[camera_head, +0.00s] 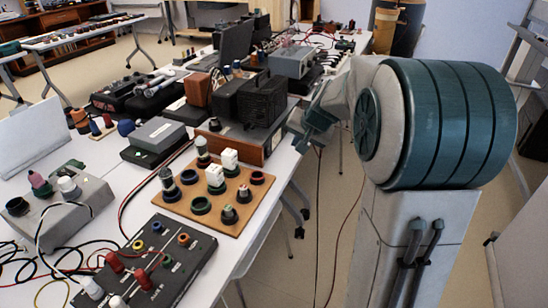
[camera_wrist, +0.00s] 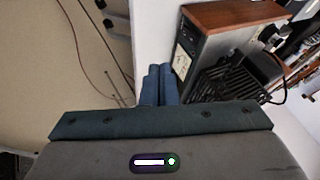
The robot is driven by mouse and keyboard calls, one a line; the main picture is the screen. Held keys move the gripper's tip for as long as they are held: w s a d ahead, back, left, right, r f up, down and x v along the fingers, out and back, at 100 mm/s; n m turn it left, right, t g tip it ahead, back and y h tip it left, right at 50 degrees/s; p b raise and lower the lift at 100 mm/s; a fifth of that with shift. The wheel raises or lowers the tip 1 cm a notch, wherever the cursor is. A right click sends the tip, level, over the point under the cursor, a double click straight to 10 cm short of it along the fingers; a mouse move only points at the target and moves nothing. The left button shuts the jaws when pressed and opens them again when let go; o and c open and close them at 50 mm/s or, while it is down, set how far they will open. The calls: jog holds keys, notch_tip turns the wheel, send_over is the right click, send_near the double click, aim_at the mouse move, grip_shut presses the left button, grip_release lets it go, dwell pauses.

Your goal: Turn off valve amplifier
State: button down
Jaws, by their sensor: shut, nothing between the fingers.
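The valve amplifier (camera_head: 272,146) is a wooden-sided box with black units on top, at the right edge of the white table in the head view. In the wrist view its wooden case (camera_wrist: 232,18) and pale front panel (camera_wrist: 184,57) show, with a dark grille beside them. My gripper (camera_head: 303,142) is just right of the amplifier's front in the head view. In the wrist view my gripper's two blue fingers (camera_wrist: 157,72) are together and empty, left of the panel. Whether they touch it I cannot tell. The amplifier's switch is not clear in either view.
A wooden board (camera_head: 224,208) with coloured rings and posts lies nearer on the table. A grey box (camera_head: 154,138) stands left of the amplifier. A black panel (camera_head: 172,262) with cables is at the front. Open floor (camera_head: 325,220) lies right of the table, with hanging cables.

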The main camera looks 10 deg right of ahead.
aim_at(267, 152)
jog(key=shift+w+d, duration=0.1)
jog(key=shift+w, duration=0.05)
jog(key=shift+f, duration=0.1)
jog(key=b+x, duration=0.1)
jog(key=x, duration=0.9)
jog(key=shift+f, duration=0.15)
jog(key=shift+w+a, duration=0.35)
jog(key=shift+a, duration=0.25)
jog(key=shift+w+a, duration=0.35)
jog(key=shift+a, duration=0.2)
jog(key=shift+w+a, duration=0.4)
jog(key=shift+a, duration=0.1)
jog(key=shift+f, duration=0.2)
jog(key=shift+w+f+b, duration=0.1)
jog(key=shift+f+b, duration=0.2)
jog(key=shift+b, duration=0.95)
jog(key=shift+a+r, duration=0.1)
jog(key=shift+r, duration=0.4)
